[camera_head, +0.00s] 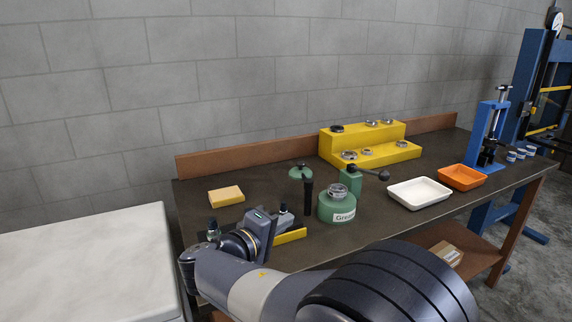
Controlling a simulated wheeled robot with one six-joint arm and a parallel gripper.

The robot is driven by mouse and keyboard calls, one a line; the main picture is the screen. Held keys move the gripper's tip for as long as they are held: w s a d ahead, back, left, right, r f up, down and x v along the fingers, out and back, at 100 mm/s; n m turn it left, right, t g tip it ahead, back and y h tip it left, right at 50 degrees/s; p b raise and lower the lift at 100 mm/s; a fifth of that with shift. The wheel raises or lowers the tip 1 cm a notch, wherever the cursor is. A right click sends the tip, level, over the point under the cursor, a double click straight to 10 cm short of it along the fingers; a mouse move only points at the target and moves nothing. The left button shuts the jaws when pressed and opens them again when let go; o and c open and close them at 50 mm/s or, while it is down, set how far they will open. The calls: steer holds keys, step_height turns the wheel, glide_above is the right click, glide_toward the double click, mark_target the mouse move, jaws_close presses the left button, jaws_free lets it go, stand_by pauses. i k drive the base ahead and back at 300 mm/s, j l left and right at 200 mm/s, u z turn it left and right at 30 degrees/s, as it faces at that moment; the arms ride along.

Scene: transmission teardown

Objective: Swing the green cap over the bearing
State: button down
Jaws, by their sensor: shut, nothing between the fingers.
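The green cap (300,172) is a small round lid with a knob on top. It is off to the left of the green grease pot (337,208), apart from it. The bearing (338,191) is a silver ring on top of the pot, uncovered. A black upright piece (308,198) stands just in front of the cap and left of the pot; I cannot tell whether it joins the cap. My gripper (285,216) is low over the bench, left of the pot and short of the cap. It is shut and empty; its fingertips are hard to make out.
A black ball-ended lever (382,174) sticks out right of the pot. A yellow stepped rack (370,147) with several metal parts stands behind. White (420,194) and orange (461,178) trays, and a blue press (488,140), are to the right. A yellow block (226,197) lies left.

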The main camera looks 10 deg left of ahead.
mark_target(299, 173)
steer(key=i+j, duration=0.25)
steer(key=i, duration=0.15)
steer(key=i+j, duration=0.3)
steer(key=i+u, duration=0.05)
